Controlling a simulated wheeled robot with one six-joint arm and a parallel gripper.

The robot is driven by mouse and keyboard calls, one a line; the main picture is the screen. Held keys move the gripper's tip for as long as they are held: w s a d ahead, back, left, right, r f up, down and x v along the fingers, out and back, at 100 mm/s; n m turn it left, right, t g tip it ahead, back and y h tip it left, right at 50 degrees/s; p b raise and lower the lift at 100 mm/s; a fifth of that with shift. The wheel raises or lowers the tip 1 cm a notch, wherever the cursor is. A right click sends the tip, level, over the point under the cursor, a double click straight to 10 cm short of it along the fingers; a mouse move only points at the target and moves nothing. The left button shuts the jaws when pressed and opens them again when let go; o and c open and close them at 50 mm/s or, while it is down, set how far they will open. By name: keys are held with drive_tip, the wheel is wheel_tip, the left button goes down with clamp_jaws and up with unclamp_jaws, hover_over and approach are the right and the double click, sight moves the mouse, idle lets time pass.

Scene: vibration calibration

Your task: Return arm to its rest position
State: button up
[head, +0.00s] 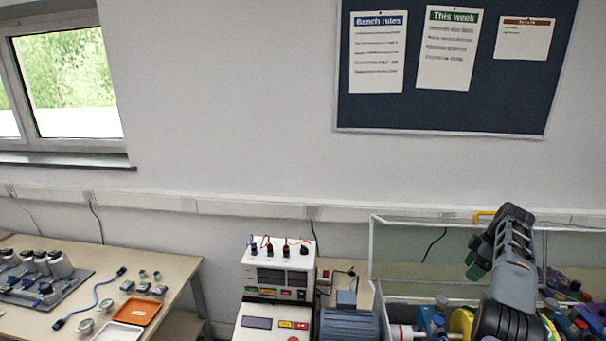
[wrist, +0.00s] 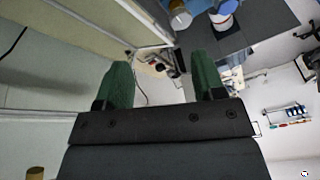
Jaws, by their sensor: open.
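My arm (head: 515,270) rises at the right of the head view, in front of a clear-walled enclosure. My gripper (head: 476,262) shows there as a dark part with green fingers, above the equipment on the bench. In the wrist view my gripper (wrist: 161,68) has its two green fingers spread wide apart, with nothing held between them. Most of the gripper's far side is hidden in the head view.
The framed enclosure (head: 400,219) stands close behind my arm. A white control unit (head: 278,268) and a blue-grey motor (head: 348,325) are left of it. A bench (head: 178,268) with sensors and an orange tray (head: 136,311) is at far left.

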drive_tip(key=s+a+f+m+h+b, duration=0.1)
drive_tip(key=s+a+m, duration=0.2)
drive_tip(key=a+m, duration=0.35)
drive_tip(key=s+a+m+h+b, duration=0.1)
drive_tip(key=s+a+m+h, duration=0.15)
drive_tip(key=a+m, duration=0.45)
drive_tip(key=s+a+r+n+t+b, duration=0.1)
drive_tip(key=s+a+t+b, duration=0.1)
drive_tip(key=s+a, duration=1.7)
drive_tip(key=shift+s+a+n+t, duration=0.35)
drive_tip(key=shift+s+t, duration=0.25)
drive_tip(key=shift+s, duration=0.15)
drive_tip(key=shift+a+r, duration=0.4)
drive_tip(key=shift+a, duration=0.05)
drive_tip(key=shift+c, duration=0.3)
